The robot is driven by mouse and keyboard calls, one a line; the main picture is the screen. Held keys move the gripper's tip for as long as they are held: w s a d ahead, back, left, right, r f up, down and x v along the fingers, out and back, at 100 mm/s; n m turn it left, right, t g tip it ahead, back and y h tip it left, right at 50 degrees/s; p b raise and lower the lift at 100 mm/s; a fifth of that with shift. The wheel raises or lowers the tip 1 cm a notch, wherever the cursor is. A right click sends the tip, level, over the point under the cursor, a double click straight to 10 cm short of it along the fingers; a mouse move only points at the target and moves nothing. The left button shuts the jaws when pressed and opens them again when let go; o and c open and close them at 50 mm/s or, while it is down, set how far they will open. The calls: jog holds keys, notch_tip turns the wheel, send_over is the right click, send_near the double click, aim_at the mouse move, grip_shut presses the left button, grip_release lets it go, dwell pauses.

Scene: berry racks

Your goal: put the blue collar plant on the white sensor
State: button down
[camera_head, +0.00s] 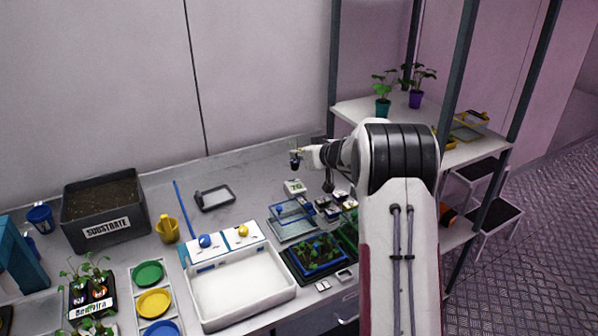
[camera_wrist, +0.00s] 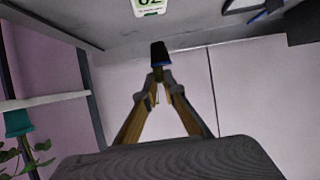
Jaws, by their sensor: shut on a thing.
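My gripper (camera_head: 300,153) is shut on the small dark pot (camera_head: 294,163) of the blue collar plant and holds it in the air above the bench. In the wrist view my gripper (camera_wrist: 158,76) has its two fingertips together at the dark pot (camera_wrist: 159,52), and a thin blue band shows near the fingertips. Leaves are hard to make out. The white sensor (camera_head: 294,187) stands on the bench below the held pot, apart from it. In the wrist view the white sensor (camera_wrist: 150,6) is cut by the top edge and shows large dark digits and a green strip.
A clear-sided tray (camera_head: 293,222) and a seedling tray (camera_head: 318,255) stand in front. A shelf (camera_head: 350,108) with potted plants is at right. Bare bench lies behind the sensor.

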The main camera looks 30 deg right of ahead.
jog(key=shift+f, duration=1.05)
jog(key=shift+f, duration=1.85)
jog(key=shift+f, duration=0.15)
jog(key=c, duration=2.1)
grip_release()
jog(key=shift+c, duration=0.2)
jog(key=shift+s+r, duration=0.5)
jog(key=shift+s, duration=0.1)
jog(key=v, duration=1)
jog(key=shift+s, duration=0.3)
